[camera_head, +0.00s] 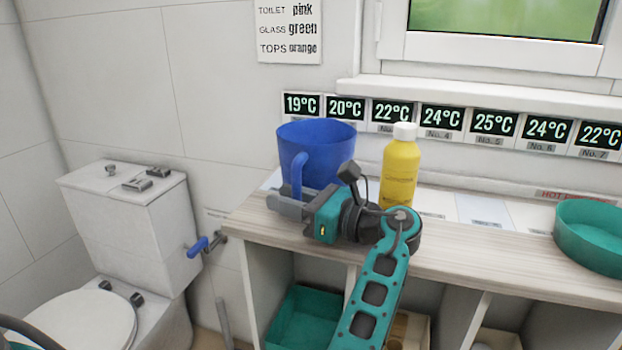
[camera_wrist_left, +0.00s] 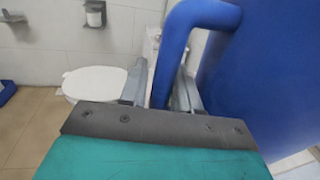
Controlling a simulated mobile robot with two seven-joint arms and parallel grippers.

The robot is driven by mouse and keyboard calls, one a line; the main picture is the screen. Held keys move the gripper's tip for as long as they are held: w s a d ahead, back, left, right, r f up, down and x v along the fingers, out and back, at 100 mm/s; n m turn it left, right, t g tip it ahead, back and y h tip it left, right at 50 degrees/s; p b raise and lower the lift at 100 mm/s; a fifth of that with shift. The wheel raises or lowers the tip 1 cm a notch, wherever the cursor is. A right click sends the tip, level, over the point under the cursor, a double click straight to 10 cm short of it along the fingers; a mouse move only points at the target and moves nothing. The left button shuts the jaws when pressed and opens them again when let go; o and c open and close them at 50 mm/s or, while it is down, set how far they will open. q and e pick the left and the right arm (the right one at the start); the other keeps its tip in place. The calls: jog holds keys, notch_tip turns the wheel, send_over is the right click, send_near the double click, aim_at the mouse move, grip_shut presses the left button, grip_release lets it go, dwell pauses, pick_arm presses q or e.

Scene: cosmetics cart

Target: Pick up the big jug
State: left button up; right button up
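The big jug (camera_head: 318,148) is blue and stands upright at the left end of the wooden counter, its handle (camera_head: 298,176) facing me. My left gripper (camera_head: 290,204) is at the lower part of the handle. In the left wrist view the jug (camera_wrist_left: 268,85) fills the right side, and its handle (camera_wrist_left: 198,20) comes down between the two fingers of my left gripper (camera_wrist_left: 162,80). The fingers are spread around the handle, with a narrow gap visible on the left side. Any contact on the right side is unclear. My right gripper is not in view.
A yellow bottle (camera_head: 400,170) with a white cap stands right of the jug, close behind my left wrist. A teal round bowl (camera_head: 590,240) sits at the counter's right. A toilet (camera_head: 125,240) stands left. A teal bin (camera_head: 303,320) is under the counter (camera_head: 480,250).

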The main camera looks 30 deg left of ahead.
pick_arm(q)
grip_shut()
dwell(1.3)
jog(key=shift+r, duration=0.1)
